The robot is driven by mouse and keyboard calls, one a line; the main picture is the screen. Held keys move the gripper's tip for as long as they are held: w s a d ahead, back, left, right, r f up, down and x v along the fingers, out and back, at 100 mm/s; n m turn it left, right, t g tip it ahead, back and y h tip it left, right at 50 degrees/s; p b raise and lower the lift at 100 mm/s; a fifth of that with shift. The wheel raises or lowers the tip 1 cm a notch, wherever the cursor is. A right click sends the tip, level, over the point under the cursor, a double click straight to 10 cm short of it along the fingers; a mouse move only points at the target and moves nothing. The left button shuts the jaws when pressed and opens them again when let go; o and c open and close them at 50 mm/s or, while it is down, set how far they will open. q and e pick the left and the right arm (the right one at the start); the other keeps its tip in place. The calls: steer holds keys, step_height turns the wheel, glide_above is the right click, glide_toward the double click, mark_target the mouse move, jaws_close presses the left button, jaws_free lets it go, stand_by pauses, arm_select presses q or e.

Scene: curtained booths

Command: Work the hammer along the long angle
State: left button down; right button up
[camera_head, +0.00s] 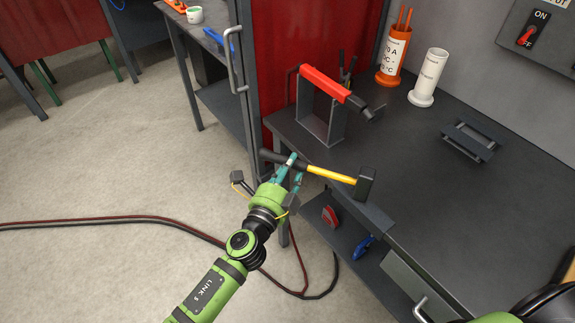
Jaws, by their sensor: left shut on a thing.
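The hammer (335,174) has a dark grip, a yellow shaft and a black head, and it lies roughly level across the picture. My left gripper (290,169) is shut on its handle near the dark grip, at the front left corner of the workbench. The hammer's head (366,183) is at the right end, over or beside the bench's front edge; I cannot tell if it touches. I cannot make out a long angle for certain. My right gripper is not in view; only part of my arm shows at the bottom right.
A red curtain (300,45) stands behind. Cables (130,218) cross the floor. The bench's middle is clear.

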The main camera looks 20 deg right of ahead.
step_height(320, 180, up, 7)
steer(key=p, duration=0.6)
steer(key=shift+p, duration=0.4)
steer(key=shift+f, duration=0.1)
stand_by(0.6)
